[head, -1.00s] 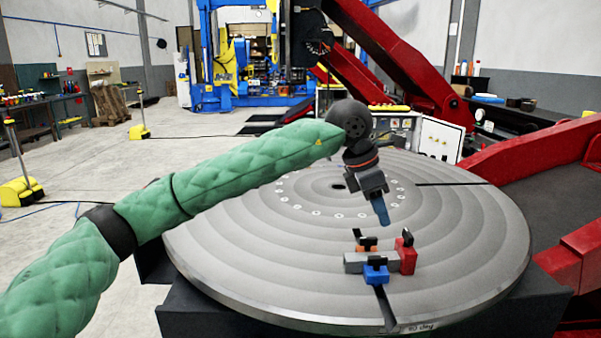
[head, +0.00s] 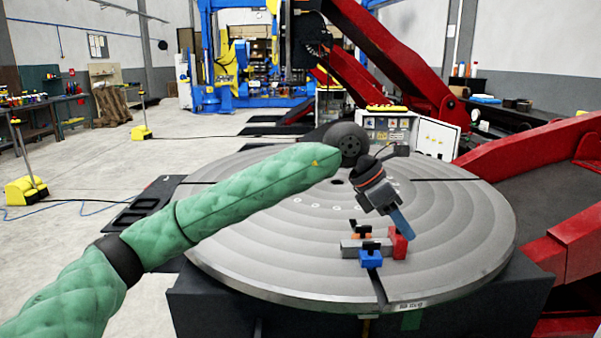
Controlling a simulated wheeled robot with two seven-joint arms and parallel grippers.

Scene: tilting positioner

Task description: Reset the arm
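My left arm, in a green quilted cover, reaches in from the left over the round grey positioner table (head: 300,268). My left gripper (head: 402,223) has a dark body and blue fingers, tilted down to the right. Its fingers overlap into one shape, so I cannot tell whether they are apart. Its tips appear just above a red block (head: 398,246); whether they touch is unclear. Beside that block on the table are a grey bar (head: 350,247), a blue block (head: 370,260) and an orange block (head: 360,232), with black parts on top. My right gripper is out of view.
Large red positioner arms (head: 540,145) rise at the right and behind the table. A white control cabinet (head: 436,137) stands behind it. Yellow-based posts (head: 26,190) and cables are on the floor at left. The table's left and front surface is bare.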

